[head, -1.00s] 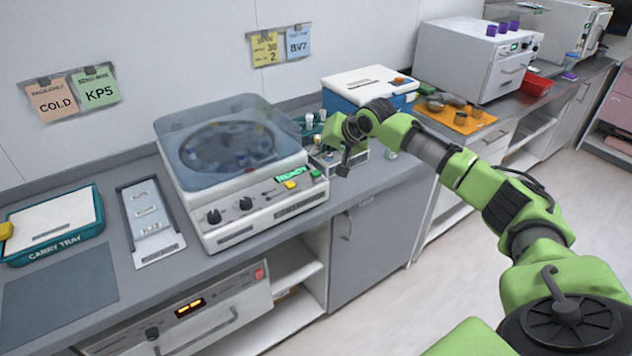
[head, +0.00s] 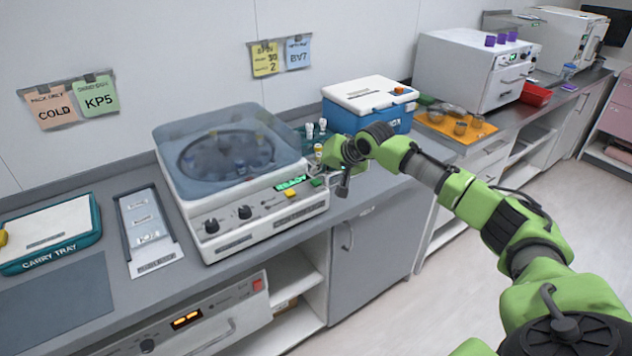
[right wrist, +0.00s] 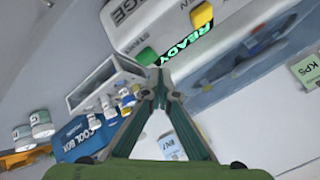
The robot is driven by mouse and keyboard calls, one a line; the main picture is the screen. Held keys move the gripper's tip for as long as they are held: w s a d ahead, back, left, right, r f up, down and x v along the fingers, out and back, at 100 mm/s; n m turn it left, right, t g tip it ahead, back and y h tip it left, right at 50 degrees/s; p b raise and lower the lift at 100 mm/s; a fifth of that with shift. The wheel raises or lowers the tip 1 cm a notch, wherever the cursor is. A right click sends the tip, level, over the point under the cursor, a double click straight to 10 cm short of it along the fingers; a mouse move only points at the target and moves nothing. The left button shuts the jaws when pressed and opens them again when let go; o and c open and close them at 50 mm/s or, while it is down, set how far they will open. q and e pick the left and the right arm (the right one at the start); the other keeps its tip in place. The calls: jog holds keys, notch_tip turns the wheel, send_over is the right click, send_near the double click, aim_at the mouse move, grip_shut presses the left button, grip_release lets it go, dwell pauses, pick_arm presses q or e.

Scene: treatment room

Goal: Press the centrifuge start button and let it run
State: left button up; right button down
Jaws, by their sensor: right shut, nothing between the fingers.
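The centrifuge (head: 265,215) stands on the counter with its clear blue lid (head: 228,140) down over the rotor. Its display (head: 291,183) reads READY in green. A yellow button (head: 291,194) and a green button (head: 316,182) sit at the right end of its front panel. In the right wrist view I see the green button (right wrist: 147,56), the yellow button (right wrist: 202,15) and the lit display (right wrist: 186,47). My right gripper (right wrist: 159,74) is shut and empty, its tips very close to the green button; I cannot tell if they touch. My left gripper is out of view.
A tube rack (right wrist: 103,85) with several capped tubes and a blue cool box (head: 368,106) stand right of the centrifuge, close to my right gripper. A grey label holder (head: 148,232) and a carry tray (head: 48,234) lie to the left.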

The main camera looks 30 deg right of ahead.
jog(key=shift+f, duration=0.1)
dwell(0.7)
jog(key=shift+f, duration=0.25)
